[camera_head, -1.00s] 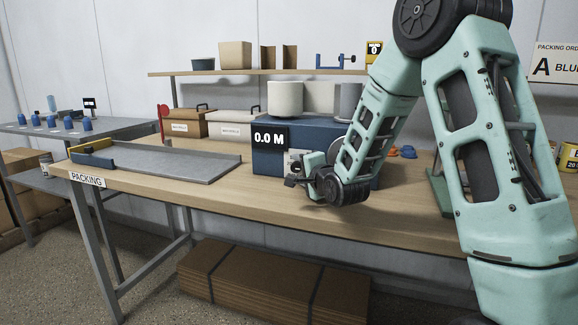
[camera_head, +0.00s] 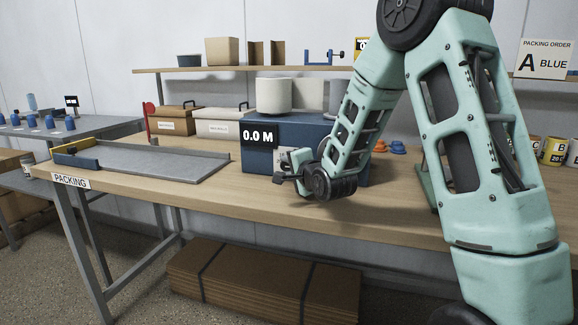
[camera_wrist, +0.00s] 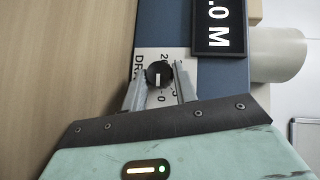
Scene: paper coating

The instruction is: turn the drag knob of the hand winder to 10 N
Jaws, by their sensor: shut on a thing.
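The hand winder (camera_head: 258,162) is a blue box on the bench in the head view, with a black "0.0 M" display (camera_head: 258,136) on its front. My gripper (camera_head: 285,179) is at its front face, below the display. In the wrist view the drag knob (camera_wrist: 157,74) is round and black with a white pointer mark. It sits on a pale scale plate (camera_wrist: 146,60) with partly hidden lettering and numbers. My gripper (camera_wrist: 160,83) is shut on the knob, one finger on each side. The fingers cover part of the scale, so the exact reading cannot be told.
A pale roll (camera_head: 268,95) stands on top of the winder. A grey metal tray (camera_head: 175,166) lies on the bench to the left, with lidded boxes (camera_head: 225,123) behind it. A shelf (camera_head: 200,71) runs above. The bench front between tray and winder is clear.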

